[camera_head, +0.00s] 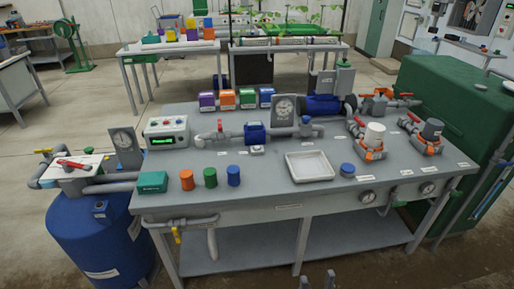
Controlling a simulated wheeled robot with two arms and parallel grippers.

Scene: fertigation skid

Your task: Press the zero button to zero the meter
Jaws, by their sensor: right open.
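The meter (165,137) is a pale box with a lit green display (161,142), at the back left of the grey bench. Several small buttons or knobs show on its sloped top, at least one red. Their labels are too small to read, so I cannot tell which is the zero button. Two grey fingertips of my right gripper (317,282) show at the bottom edge, apart and empty. They are in front of the bench, far from the meter. My left gripper is not in view.
An orange cup (187,180), a green cup (210,177) and a blue cup (233,176) stand at the bench's front left. Grey piping with a red-handled valve runs right of the meter. A white tray (310,166) sits mid-bench. A blue barrel (100,235) stands left.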

